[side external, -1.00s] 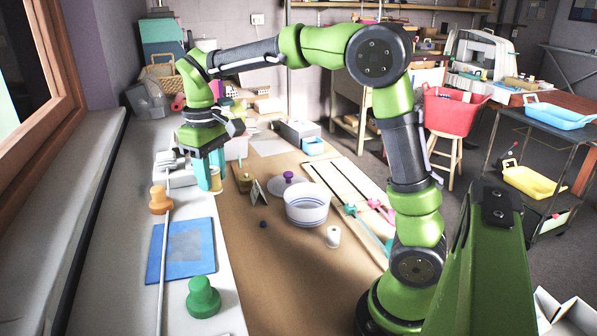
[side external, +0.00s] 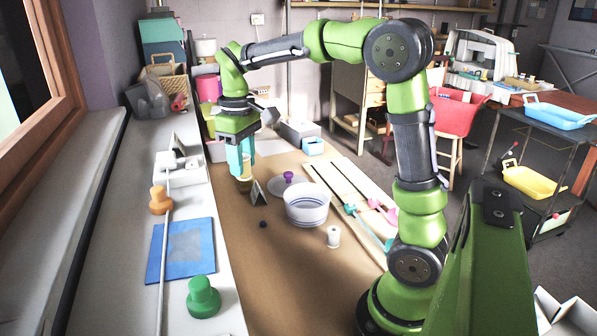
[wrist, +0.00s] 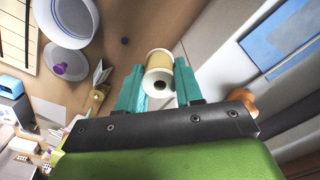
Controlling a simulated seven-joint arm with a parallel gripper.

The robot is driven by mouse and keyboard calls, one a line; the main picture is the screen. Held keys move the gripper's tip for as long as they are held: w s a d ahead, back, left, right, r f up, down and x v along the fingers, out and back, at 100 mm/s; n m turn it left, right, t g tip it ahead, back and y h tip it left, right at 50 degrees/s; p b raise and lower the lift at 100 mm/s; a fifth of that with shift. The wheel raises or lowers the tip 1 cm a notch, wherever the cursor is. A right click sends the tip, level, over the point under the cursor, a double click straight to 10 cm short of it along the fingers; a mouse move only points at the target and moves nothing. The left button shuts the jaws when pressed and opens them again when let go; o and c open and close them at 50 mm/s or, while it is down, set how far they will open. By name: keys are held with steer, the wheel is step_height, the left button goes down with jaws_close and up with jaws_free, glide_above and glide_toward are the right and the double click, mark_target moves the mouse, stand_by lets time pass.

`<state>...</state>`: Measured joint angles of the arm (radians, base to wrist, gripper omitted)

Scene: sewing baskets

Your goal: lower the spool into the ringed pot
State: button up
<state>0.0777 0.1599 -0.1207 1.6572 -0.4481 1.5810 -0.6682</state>
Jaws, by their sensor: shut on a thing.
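My gripper (side external: 240,172) is shut on a spool with yellow thread and pale ends (wrist: 158,64). In the wrist view the spool sits between the two teal fingers, one flange facing the camera. In the side view the fingers partly cover it. The ringed pot (side external: 306,208) is a white round bowl with blue rings, standing open on the brown worktop to the right of my gripper. The pot also shows at the upper left of the wrist view (wrist: 72,40). The spool is outside the pot and apart from it.
A white spool (side external: 333,237) stands in front of the pot. Long pale boards (side external: 345,192) lie to the right.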

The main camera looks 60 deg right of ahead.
mark_target(309, 206)
steer(key=s+d+f, duration=0.4)
steer(key=d+f, duration=0.1)
steer(key=d, duration=0.4)
steer(key=s+d+f, duration=0.3)
steer(key=d+f, duration=0.2)
steer(key=d, duration=0.4)
steer(key=shift+s+d+f, duration=0.2)
steer(key=shift+s+d, duration=0.15)
steer(key=shift+s, duration=0.05)
steer(key=shift+f, duration=0.1)
steer(key=shift+f, duration=3.25)
steer(key=shift+f, duration=2.5)
steer(key=o, duration=1.1)
